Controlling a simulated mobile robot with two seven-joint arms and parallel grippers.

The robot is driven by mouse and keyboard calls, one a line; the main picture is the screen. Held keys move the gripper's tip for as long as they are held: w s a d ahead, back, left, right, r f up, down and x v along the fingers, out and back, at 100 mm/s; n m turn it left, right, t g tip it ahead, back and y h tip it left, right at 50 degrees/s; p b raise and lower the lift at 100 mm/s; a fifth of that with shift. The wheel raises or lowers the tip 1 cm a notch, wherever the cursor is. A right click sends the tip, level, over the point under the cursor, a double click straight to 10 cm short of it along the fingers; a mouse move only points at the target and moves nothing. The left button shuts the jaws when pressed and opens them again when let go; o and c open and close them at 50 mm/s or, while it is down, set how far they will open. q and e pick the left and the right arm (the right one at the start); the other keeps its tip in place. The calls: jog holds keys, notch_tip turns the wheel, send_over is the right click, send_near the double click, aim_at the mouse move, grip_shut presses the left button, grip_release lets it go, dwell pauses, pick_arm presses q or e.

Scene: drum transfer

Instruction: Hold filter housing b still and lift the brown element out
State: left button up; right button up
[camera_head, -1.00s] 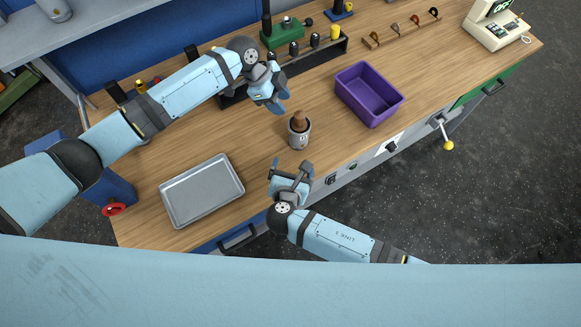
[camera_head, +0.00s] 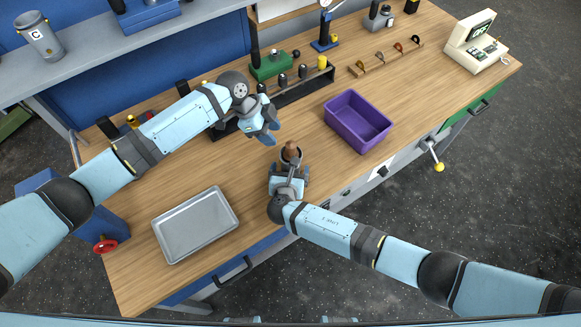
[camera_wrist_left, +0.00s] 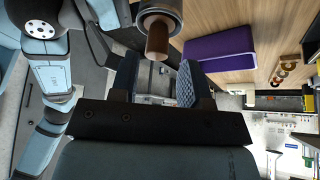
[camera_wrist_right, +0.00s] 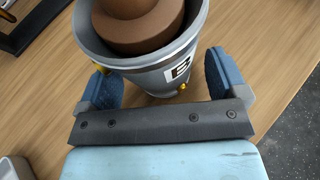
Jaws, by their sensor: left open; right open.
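Filter housing b (camera_head: 291,160) is a grey cup standing upright on the wooden bench, and its B label shows in the right wrist view (camera_wrist_right: 180,70). The brown element (camera_head: 291,148) sits in it with its top above the rim; it also shows in the left wrist view (camera_wrist_left: 157,42). My right gripper (camera_head: 290,170) is open at the housing's near side, one finger toward each side of it, with gaps visible in the right wrist view. My left gripper (camera_head: 270,136) is open and empty, above and to the left of the housing.
A purple bin (camera_head: 357,122) stands right of the housing, and a grey metal tray (camera_head: 195,225) lies at front left. A dark rack (camera_head: 300,92) with several parts stands behind. A housing marked C (camera_head: 38,36) is on the upper-left shelf. Bench between tray and housing is clear.

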jog(key=shift+w+d+f, duration=0.1)
jog(key=shift+w+f, duration=0.15)
jog(key=shift+w, duration=0.35)
jog(key=c, duration=1.3)
